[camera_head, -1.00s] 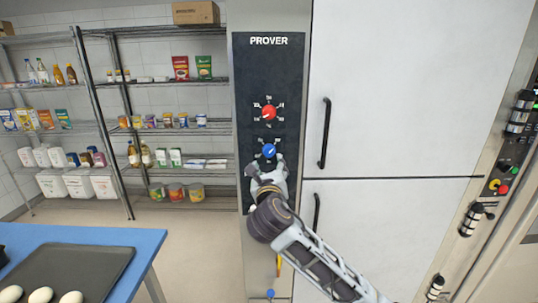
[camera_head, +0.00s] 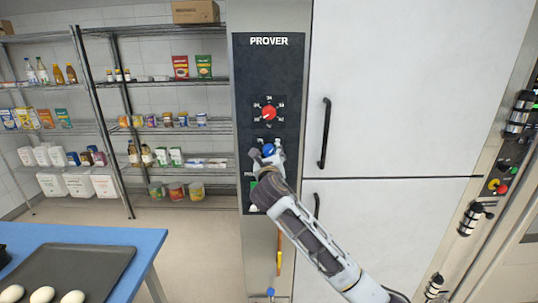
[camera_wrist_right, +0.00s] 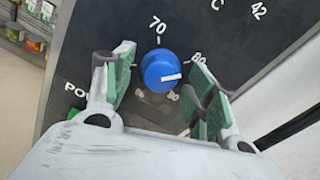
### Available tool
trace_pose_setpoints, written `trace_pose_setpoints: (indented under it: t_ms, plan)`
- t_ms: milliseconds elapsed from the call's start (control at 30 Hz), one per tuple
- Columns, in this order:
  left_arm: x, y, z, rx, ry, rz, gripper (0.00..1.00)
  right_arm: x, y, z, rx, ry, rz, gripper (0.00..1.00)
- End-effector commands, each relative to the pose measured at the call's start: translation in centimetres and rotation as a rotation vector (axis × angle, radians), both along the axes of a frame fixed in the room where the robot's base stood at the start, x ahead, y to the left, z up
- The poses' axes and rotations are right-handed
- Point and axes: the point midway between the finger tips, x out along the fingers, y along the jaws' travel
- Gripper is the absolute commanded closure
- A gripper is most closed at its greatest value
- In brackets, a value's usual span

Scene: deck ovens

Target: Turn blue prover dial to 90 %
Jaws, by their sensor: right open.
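The blue dial (camera_head: 269,150) sits on the dark prover panel (camera_head: 240,60), below the red dial (camera_head: 268,113). In the right wrist view the blue dial (camera_wrist_right: 158,72) shows a white pointer aimed right and slightly down, near the 80 mark (camera_wrist_right: 198,57). The 70 mark (camera_wrist_right: 157,25) is above it. My right gripper (camera_head: 266,155) is at the blue dial, open. In the wrist view its green-padded fingers (camera_wrist_right: 162,68) stand on either side of the dial with gaps visible. My left gripper is not in view.
White cabinet doors with a black handle (camera_head: 325,132) stand right of the panel. A green button or lamp (camera_head: 252,184) shows beside my wrist. Stocked wire shelves (camera_head: 105,30) stand at left. A blue table (camera_head: 150,240) bears a dark tray (camera_head: 112,262) at lower left.

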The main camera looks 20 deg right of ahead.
Motion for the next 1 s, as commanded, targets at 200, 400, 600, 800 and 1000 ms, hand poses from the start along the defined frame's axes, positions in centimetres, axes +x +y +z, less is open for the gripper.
trace_pose_setpoints:
  t_ms: [200,400,600,800,1000]
  plan:
    - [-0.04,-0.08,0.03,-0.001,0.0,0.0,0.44,0.49,-0.17,0.03,0.0,0.0,0.0,0.44]
    - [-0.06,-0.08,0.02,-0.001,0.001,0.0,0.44,0.49,-0.17,0.02,0.0,0.0,0.0,0.44]
    - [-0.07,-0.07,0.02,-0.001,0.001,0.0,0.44,0.48,-0.16,0.01,0.0,0.0,0.0,0.64]
    - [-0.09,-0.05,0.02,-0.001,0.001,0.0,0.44,0.48,-0.17,0.0,0.0,0.0,0.0,0.9]
    - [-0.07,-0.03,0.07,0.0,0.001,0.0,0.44,0.49,-0.18,0.01,0.003,0.0,-0.001,0.9]
